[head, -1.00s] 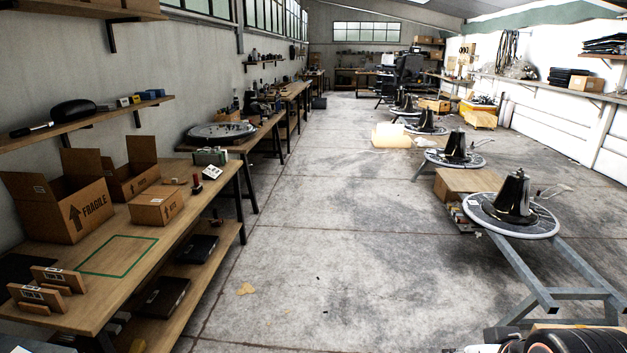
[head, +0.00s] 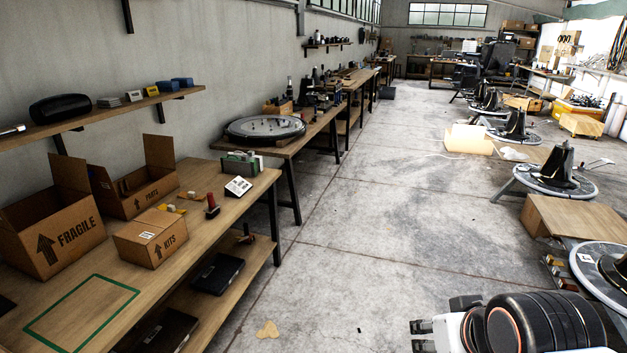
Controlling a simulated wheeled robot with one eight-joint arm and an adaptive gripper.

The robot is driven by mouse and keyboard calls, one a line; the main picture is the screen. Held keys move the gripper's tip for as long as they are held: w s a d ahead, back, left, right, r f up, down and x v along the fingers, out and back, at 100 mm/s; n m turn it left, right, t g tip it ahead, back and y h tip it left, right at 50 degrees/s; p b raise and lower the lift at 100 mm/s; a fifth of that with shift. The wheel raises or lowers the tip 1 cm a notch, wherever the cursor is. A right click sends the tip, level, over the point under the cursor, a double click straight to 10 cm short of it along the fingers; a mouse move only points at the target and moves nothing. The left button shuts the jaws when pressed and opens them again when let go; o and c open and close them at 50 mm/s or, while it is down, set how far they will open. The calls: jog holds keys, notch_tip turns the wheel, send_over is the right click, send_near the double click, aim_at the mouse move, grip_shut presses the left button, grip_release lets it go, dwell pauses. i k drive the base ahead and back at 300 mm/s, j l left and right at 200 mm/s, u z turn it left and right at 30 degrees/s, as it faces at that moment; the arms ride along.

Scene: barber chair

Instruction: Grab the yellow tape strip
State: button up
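A small yellow piece (head: 171,208), which looks like the yellow tape strip, lies on the left wooden workbench (head: 190,262). It is behind the KITS box (head: 150,238) and partly hidden by it. A small pale roll-like item is close to it, too small to tell clearly. My gripper (head: 421,336) is at the bottom right, over the floor and well away from the bench. Its two fingertips point left, show a gap and hold nothing visible.
A red-handled stamp (head: 212,206), a white card stand (head: 238,187) and a PARTS box (head: 133,190) surround the yellow piece. A FRAGILE box (head: 50,230) stands at left. A shelf (head: 100,112) overhangs the bench. The floor (head: 370,230) between bench and bell stations is open.

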aim_at(171, 209)
jog(key=i+l+u, duration=0.15)
jog(key=i+u, duration=0.3)
jog(key=i+l+u, duration=0.3)
jog(key=i+u, duration=0.15)
